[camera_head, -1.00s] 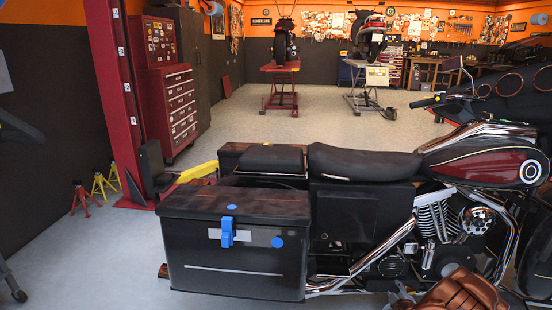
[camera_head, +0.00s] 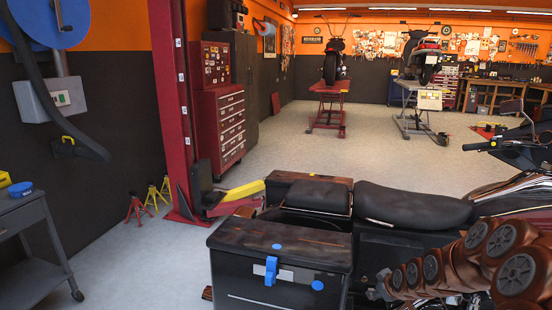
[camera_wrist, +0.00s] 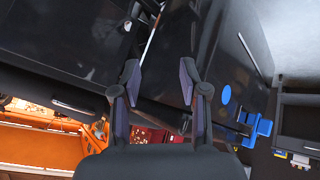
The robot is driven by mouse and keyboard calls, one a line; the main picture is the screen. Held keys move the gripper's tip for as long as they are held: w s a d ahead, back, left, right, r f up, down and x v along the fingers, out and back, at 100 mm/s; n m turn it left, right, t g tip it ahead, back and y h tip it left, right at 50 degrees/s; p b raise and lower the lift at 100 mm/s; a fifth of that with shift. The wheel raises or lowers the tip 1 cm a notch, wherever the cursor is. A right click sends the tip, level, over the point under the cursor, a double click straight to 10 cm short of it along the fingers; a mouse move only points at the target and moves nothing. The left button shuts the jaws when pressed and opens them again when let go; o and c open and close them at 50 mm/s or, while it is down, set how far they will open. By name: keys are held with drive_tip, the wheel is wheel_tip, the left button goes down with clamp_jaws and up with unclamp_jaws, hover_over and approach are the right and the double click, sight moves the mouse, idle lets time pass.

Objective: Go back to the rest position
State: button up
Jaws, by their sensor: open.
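My gripper (camera_wrist: 160,85) is open in the wrist view, with its two dark fingers apart and nothing between them. Dark, glossy surfaces lie beyond the fingers, and I cannot tell how far off they are. In the head view my brown arm reaches in from the right edge, in front of the motorcycle, with its grey end beside the black side case (camera_head: 280,262). The case has a blue latch (camera_head: 271,270), which also shows in the wrist view (camera_wrist: 255,125), right of the fingers. I cannot tell whether the gripper touches the motorcycle.
The motorcycle's black seat (camera_head: 415,205) lies behind my arm. A red lift post (camera_head: 185,110) and a red tool cabinet (camera_head: 218,120) stand at the left. A grey cart (camera_head: 30,245) stands at the lower left. Open floor (camera_head: 290,140) stretches behind the motorcycle.

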drive_tip(key=s+a+r+m+g+p, duration=0.15)
drive_tip(key=s+a+r+p, duration=0.3)
drive_tip(key=s+r, duration=0.45)
drive_tip(key=s+a+r+m+g+p, duration=0.1)
drive_tip(key=s+a+r+g+p, duration=0.3)
drive_tip(key=s+r, duration=0.5)
drive_tip(key=s+a+r+m+g+p, duration=0.1)
drive_tip(key=s+r, duration=0.3)
drive_tip(key=s, duration=0.5)
drive_tip(key=s+a+r+m+g+p, duration=0.1)
drive_tip(key=s+r+m+p, duration=0.1)
drive_tip(key=s, duration=0.7)
drive_tip(key=s+a+r+m+g+h+p, duration=0.1)
drive_tip(key=s+a+r+g+p, duration=0.1)
drive_tip(key=s+r, duration=0.4)
drive_tip(key=s+p, duration=0.1)
drive_tip(key=s, duration=0.1)
drive_tip(key=shift+s+r, duration=0.35)
drive_tip(key=shift+s, duration=0.05)
